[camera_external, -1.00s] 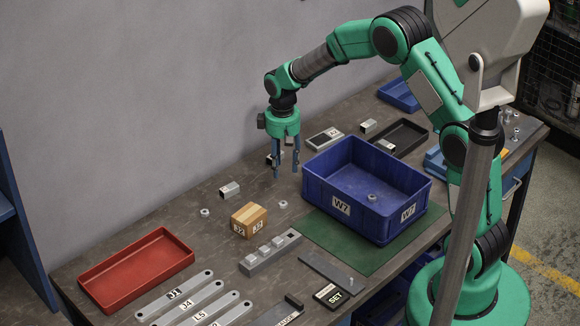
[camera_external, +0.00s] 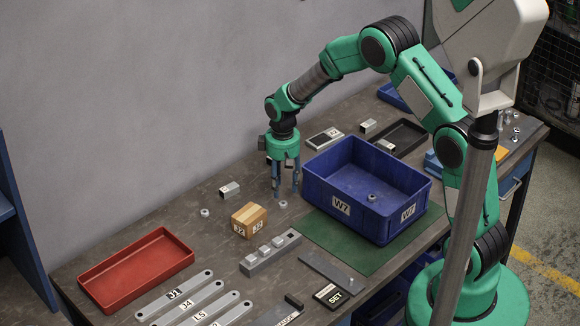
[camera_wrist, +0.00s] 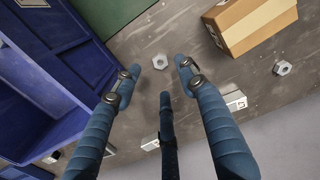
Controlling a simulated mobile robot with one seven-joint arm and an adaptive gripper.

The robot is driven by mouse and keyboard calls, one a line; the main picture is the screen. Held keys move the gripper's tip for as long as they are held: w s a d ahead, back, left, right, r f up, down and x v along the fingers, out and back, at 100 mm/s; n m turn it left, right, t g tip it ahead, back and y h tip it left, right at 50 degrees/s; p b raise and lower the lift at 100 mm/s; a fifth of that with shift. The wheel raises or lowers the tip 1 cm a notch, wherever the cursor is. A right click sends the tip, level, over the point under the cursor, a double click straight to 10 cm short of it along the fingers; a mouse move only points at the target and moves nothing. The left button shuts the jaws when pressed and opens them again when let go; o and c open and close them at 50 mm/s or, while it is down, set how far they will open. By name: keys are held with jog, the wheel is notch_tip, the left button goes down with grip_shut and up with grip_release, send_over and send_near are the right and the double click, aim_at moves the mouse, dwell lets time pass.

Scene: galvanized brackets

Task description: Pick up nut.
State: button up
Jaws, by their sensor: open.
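A small grey nut (camera_external: 283,204) lies on the table between the cardboard box and the blue bin. My gripper (camera_external: 285,191) points down just above this nut, with its fingers apart and empty. In the wrist view the nut (camera_wrist: 160,62) shows near the gap between the spread fingertips of my gripper (camera_wrist: 157,76), still on the table surface. A second nut (camera_external: 205,212) lies left of the cardboard box; it also shows in the wrist view (camera_wrist: 282,68). A third nut (camera_external: 372,197) is inside the blue bin.
The blue bin (camera_external: 342,207) labelled W7 stands close on the right, on a green mat (camera_external: 325,232). A cardboard box (camera_external: 249,219) is front left of my gripper. A square metal tube piece (camera_external: 230,189) lies to the left. A red tray (camera_external: 137,268) is at the front left.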

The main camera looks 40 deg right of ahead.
aim_at(283, 204)
jog(key=shift+f, duration=0.4)
jog(key=shift+f+b, duration=0.45)
jog(key=shift+f, duration=2.2)
jog(key=shift+c, duration=0.3)
grip_shut()
